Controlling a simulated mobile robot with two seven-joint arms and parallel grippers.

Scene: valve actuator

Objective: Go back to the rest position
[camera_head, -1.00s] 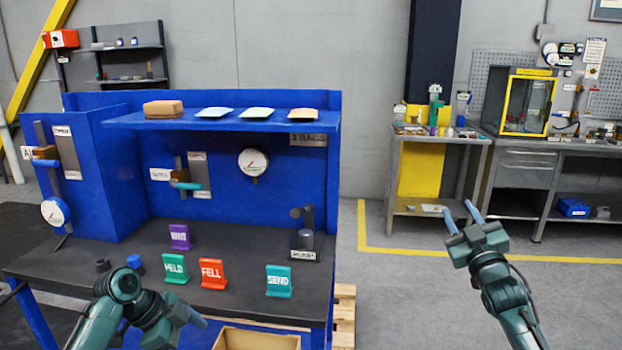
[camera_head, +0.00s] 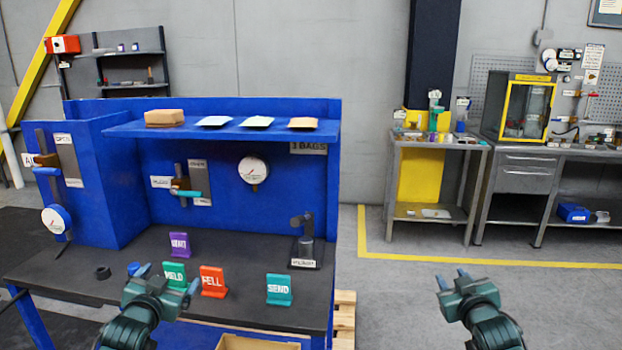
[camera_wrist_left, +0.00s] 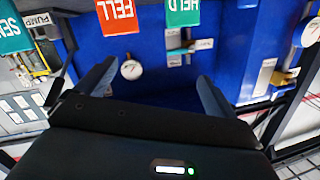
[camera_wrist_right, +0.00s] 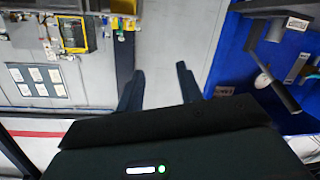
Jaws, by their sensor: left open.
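My left gripper (camera_head: 166,280) is over the front left of the dark bench top (camera_head: 230,250), pointing at the bench. Its fingers are apart with nothing between them, which also shows in the left wrist view (camera_wrist_left: 155,85). My right gripper (camera_head: 452,278) is over open floor to the right of the bench and points forward. Its fingers are apart and empty in the right wrist view (camera_wrist_right: 158,85). Both grippers are at about the same height in the head view. The left arm hides part of the bench's front edge.
Green (camera_head: 174,276), red (camera_head: 213,281), teal (camera_head: 279,289) and purple (camera_head: 180,245) signs stand on the bench near the left gripper. A blue panel (camera_head: 225,165) with gauges and valve handles rises behind. An open box (camera_head: 258,342) is below the front edge.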

